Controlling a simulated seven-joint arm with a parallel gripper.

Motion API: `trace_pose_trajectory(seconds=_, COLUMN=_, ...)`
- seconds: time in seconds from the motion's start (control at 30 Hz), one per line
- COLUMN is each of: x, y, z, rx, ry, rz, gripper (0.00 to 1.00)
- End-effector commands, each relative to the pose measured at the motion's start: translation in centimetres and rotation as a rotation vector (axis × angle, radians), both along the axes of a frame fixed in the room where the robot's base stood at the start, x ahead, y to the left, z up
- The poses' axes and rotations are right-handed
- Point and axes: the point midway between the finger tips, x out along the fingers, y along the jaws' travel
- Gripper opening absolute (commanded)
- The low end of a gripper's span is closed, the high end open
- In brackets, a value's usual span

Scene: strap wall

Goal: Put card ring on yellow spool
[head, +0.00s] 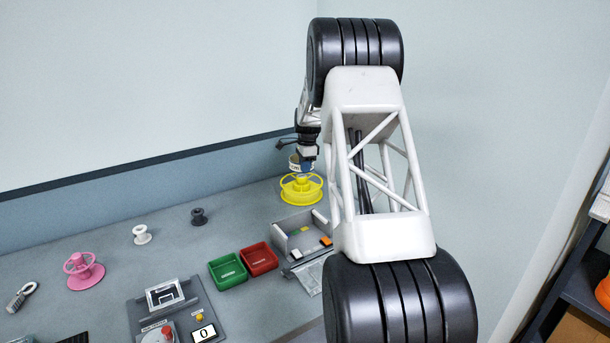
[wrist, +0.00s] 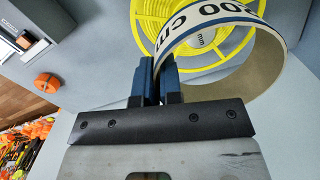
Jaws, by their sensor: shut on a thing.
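The card ring (wrist: 235,75) is a pale band with dark printing outside and a plain brown inside. In the wrist view my gripper (wrist: 157,82) is shut on its wall with two blue fingers. The yellow spool (wrist: 143,25) shows behind the ring, which overlaps its lower right part. In the head view the yellow spool (head: 302,197) stands on the bench near the wall. The card ring (head: 295,165) and my gripper (head: 307,167) show close above its top. Whether the ring touches the spool, and the ring's far side, I cannot tell.
A grey open box (head: 290,226) stands just in front of the spool. Red (head: 259,259) and green (head: 227,271) trays lie to its left. A dark spool (head: 198,217), a white spool (head: 141,235) and a pink spool (head: 85,271) stand further left. The wall is close behind.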

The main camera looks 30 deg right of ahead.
Motion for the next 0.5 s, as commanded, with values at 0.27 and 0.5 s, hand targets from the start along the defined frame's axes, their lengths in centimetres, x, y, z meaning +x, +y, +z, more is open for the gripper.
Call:
trace_pose_trajectory(seconds=0.27, x=0.33, y=-0.16, z=-0.01, rx=0.000, ry=0.000, rz=0.000, gripper=0.00)
trace_pose_trajectory(seconds=0.5, x=0.29, y=-0.14, z=-0.38, rx=0.000, ry=0.001, rz=0.000, gripper=0.00)
